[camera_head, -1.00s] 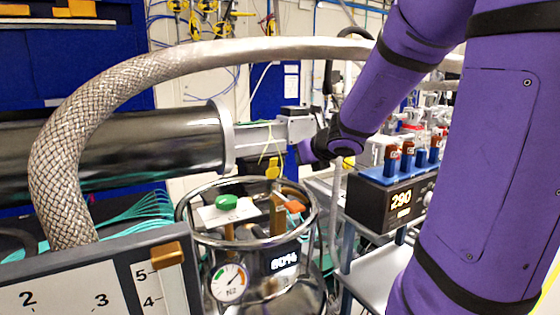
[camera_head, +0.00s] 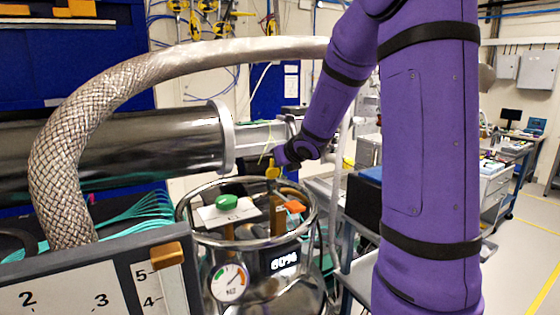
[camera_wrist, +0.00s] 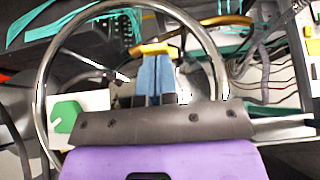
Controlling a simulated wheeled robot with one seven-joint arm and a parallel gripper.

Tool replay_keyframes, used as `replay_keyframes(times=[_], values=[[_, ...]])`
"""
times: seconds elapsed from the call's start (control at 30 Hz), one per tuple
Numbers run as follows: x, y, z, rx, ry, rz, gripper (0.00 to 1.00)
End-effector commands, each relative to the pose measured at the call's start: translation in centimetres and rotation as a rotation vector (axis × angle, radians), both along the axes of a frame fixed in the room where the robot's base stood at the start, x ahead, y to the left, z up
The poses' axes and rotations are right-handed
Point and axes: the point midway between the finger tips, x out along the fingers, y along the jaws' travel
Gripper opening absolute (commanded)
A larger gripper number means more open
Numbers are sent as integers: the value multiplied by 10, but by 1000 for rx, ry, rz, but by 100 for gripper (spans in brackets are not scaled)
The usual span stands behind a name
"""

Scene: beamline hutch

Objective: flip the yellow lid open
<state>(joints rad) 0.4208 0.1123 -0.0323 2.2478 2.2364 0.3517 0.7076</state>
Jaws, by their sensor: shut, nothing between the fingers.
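A small yellow piece, which looks like the yellow lid (camera_head: 273,171), shows above the far rim of the round steel vessel in the head view. In the wrist view the yellow lid (camera_wrist: 155,50) appears right at the tips of my fingers. My gripper (camera_wrist: 157,69) has its blue fingers together, with nothing between them. I cannot tell whether they touch the lid. In the head view the wrist of my arm is just right of and above the lid, and the fingers are hard to make out.
The vessel's steel rim (camera_head: 188,207) encloses a green knob (camera_head: 227,202), a brown block (camera_head: 278,216) and an orange part (camera_head: 294,207). A braided hose (camera_head: 68,160) arches over a steel pipe (camera_head: 180,140) at left. A scale panel (camera_head: 85,285) stands in front. A cart is right, partly behind my arm.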

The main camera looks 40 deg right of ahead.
Motion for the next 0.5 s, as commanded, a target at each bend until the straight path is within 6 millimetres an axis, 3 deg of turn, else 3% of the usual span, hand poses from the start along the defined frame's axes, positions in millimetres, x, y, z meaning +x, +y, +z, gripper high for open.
replay_keyframes(times=[0.5], values=[[8, -1, 3, 1, 0, -1, 0]])
